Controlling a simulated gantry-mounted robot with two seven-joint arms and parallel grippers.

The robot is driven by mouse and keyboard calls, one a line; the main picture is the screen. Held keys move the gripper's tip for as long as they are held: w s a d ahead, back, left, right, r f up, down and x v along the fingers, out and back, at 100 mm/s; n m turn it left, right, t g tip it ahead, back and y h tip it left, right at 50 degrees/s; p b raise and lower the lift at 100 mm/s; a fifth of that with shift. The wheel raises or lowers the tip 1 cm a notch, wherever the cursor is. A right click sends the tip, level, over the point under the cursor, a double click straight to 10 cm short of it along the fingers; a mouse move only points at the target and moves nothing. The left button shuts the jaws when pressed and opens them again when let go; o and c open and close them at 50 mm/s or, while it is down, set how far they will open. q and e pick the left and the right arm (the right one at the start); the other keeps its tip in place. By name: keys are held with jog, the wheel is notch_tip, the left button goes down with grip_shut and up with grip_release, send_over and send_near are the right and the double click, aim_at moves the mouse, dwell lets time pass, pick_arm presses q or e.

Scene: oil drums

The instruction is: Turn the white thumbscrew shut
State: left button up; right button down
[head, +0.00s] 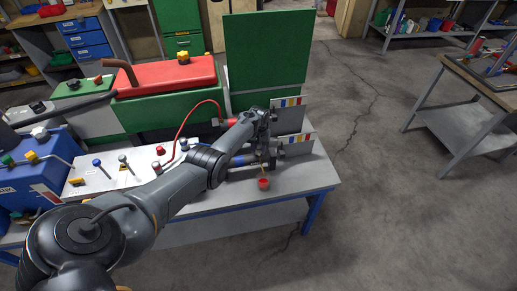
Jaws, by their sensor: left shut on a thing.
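My left gripper (267,156) is at the right end of the workbench, at the metal pipe fittings (281,150). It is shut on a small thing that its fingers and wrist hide. I cannot make out a white thumbscrew there; it may be behind the gripper. A horizontal blue cylinder (240,160) lies just left of the gripper. A small red cup (263,184) stands on the bench below the fingers, with a thin yellowish streak above it. My right gripper is not in view.
The bench (317,172) carries a red tank (165,76), a tall green panel (266,50), a red hose (190,112), several knobbed levers and a blue box (30,185) with a white knob (39,132). A grey table (478,85) stands right; the floor between is clear.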

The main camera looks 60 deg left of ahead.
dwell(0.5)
pick_arm(q)
jog(key=o, duration=1)
jog(key=shift+r+p, duration=0.45)
jog(key=shift+r, duration=0.15)
jog(key=shift+r+p, duration=1.85)
jog(key=shift+r, duration=2.95)
